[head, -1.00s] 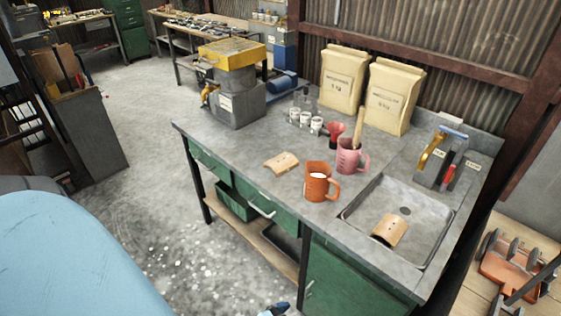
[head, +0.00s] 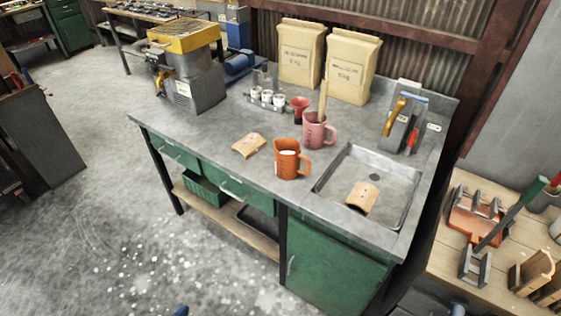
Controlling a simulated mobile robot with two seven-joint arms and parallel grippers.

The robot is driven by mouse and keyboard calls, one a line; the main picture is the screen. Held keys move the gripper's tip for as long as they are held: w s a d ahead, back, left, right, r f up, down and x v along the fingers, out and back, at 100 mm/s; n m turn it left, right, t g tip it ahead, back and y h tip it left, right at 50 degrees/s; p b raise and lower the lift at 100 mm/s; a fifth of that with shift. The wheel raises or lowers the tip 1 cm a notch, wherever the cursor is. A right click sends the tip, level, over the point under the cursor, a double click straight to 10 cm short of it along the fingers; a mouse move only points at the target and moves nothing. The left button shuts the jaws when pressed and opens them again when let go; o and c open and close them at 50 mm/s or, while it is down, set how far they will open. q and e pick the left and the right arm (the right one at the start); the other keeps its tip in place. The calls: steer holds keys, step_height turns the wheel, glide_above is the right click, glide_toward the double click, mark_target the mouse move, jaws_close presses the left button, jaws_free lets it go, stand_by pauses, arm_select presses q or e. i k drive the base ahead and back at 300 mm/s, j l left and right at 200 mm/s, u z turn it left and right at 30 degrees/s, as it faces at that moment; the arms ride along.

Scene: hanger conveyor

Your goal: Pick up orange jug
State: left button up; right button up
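The orange jug (head: 287,160) stands upright on the grey workbench (head: 221,138), near its front edge and just left of the sink. Its handle points right, and something white shows inside it. A pink jug (head: 315,133) with a wooden stick in it stands behind and to the right. Neither of my grippers can be made out in the head view. Only small blue tips show at the bottom edge, too little to identify.
A curved wooden piece (head: 249,145) lies left of the orange jug. Another wooden piece (head: 362,197) lies in the sink (head: 392,208). A red funnel (head: 299,108), white cups and paper bags (head: 352,68) stand behind. A wooden table (head: 445,237) is at right. Open floor lies in front.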

mark_target(286, 151)
steer(key=i+j+z, duration=0.1)
steer(key=j, duration=0.3)
steer(key=i+j+z, duration=0.1)
steer(key=i+j, duration=0.15)
steer(key=j, duration=0.2)
steer(key=i+j+z, duration=0.1)
steer(key=j, duration=0.3)
steer(key=i+j+z, duration=0.1)
steer(key=j, duration=0.35)
steer(key=i+j+z, duration=0.1)
steer(key=i+j, duration=0.15)
steer(key=j, duration=0.25)
steer(key=i+j+z, duration=0.1)
steer(key=j, duration=0.35)
